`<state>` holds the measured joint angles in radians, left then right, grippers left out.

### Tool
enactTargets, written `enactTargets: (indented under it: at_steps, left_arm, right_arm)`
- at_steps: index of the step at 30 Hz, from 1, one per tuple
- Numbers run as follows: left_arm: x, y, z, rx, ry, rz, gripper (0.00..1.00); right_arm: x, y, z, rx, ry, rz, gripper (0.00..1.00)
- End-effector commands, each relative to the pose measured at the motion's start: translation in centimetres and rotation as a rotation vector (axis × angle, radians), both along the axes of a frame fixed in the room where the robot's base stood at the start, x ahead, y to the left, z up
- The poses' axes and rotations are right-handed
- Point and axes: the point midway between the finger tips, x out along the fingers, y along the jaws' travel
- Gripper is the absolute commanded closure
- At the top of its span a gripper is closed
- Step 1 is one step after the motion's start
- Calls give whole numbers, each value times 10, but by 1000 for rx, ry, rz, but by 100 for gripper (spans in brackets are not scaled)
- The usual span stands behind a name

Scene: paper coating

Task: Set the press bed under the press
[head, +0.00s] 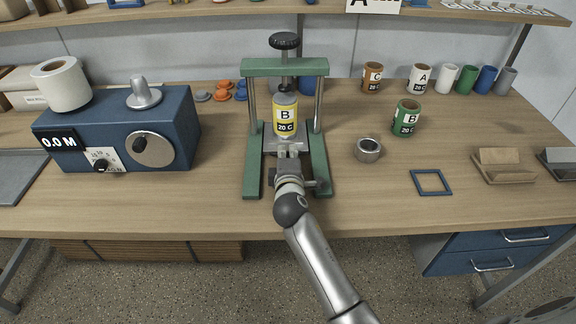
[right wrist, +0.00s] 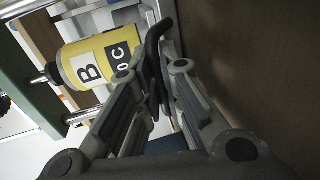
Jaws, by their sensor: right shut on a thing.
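The press (head: 252,160) has a green frame, a black knob on top, two steel columns and two green feet. The press bed, a pale grey plate (head: 271,144), lies low between the columns. A yellow can marked B 20 C (head: 285,115) stands upright on it under the screw, and shows sideways in the right wrist view (right wrist: 92,62). My left gripper is not in view.
A blue machine (head: 182,122) stands left of the press. To the right are a metal ring cup (head: 368,150), a green can (head: 406,118), a blue frame (head: 430,182) and a wooden holder (head: 503,168). More cans stand at the back. The front right of the table is clear.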

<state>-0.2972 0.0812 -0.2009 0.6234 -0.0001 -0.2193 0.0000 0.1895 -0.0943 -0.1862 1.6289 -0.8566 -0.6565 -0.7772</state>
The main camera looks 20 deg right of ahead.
Motion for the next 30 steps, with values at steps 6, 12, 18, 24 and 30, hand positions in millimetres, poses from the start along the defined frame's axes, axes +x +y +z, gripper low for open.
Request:
enactTargets:
  at_steps: [6, 12, 18, 24, 30]
  left_arm:
    - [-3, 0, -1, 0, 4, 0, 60]
    - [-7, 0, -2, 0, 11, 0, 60]
    - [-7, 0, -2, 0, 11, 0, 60]
    - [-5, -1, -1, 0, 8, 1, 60]
    - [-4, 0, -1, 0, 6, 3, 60]
  right_arm:
    - [16, -5, -2, 0, 4, -1, 100]
    - [17, -6, 0, 0, 1, -1, 100]
    - [17, -6, 1, -1, -1, -2, 82]
    - [16, -6, 0, 0, 1, -1, 82]
    - [13, -4, -1, 0, 2, -1, 82]
